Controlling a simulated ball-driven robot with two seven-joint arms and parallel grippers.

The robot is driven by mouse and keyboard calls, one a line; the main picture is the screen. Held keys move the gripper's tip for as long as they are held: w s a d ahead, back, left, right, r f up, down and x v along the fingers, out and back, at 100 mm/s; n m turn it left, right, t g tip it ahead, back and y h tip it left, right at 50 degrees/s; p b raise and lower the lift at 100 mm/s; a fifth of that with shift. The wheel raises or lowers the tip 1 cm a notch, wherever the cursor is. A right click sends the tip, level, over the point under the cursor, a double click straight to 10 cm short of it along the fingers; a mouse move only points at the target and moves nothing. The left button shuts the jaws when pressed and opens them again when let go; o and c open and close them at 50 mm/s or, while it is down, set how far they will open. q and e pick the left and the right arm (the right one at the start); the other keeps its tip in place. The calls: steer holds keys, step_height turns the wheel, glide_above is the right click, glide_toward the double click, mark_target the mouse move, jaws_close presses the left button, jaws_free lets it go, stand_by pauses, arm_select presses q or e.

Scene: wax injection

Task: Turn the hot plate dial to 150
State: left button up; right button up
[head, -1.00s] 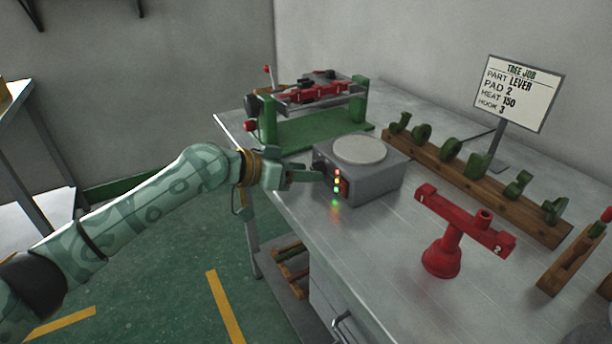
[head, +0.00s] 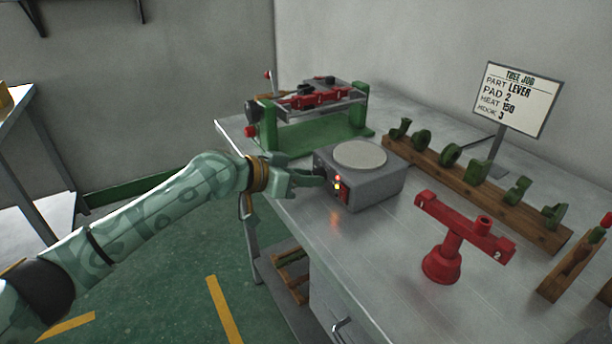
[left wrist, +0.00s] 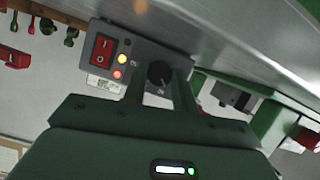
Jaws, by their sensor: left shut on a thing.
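The hot plate (head: 372,188) is a grey box with a round pale top, standing on the metal bench. Its front panel in the left wrist view has a black dial (left wrist: 158,74), a red rocker switch (left wrist: 102,47) and indicator lights (left wrist: 119,67), with amber and red lit. My left gripper (head: 318,178) is at the panel in the head view. In the left wrist view its two fingers (left wrist: 158,84) are on either side of the dial, shut on it. The dial's markings are too small to read. My right gripper is not in view.
A sign (head: 519,98) reads part lever, pad 2, heat 150, hook 3. A red stand (head: 443,262) is right of the hot plate. A wooden rack (head: 480,192) with green hooks lies behind. A green-framed machine (head: 318,130) stands at the far left of the bench.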

arm_select(q)
steer(key=shift+r+m+t+p, duration=0.15)
steer(key=shift+m+t+p, duration=0.15)
steer(key=shift+m+p, duration=0.1)
steer(key=shift+s+m+t+y+p, duration=0.1)
steer(key=shift+m+t+y+p, duration=0.35)
steer(key=shift+m+p, duration=0.25)
steer(key=shift+m+t+y+p, duration=0.25)
steer(key=shift+m+p, duration=0.25)
steer(key=shift+m, duration=0.1)
steer(key=shift+f+m+t, duration=0.2)
steer(key=shift+m+t, duration=0.1)
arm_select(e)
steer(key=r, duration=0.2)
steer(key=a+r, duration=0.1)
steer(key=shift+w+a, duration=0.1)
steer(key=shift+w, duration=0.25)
arm_select(q)
steer(key=o, duration=1)
steer(key=shift+c, duration=0.2)
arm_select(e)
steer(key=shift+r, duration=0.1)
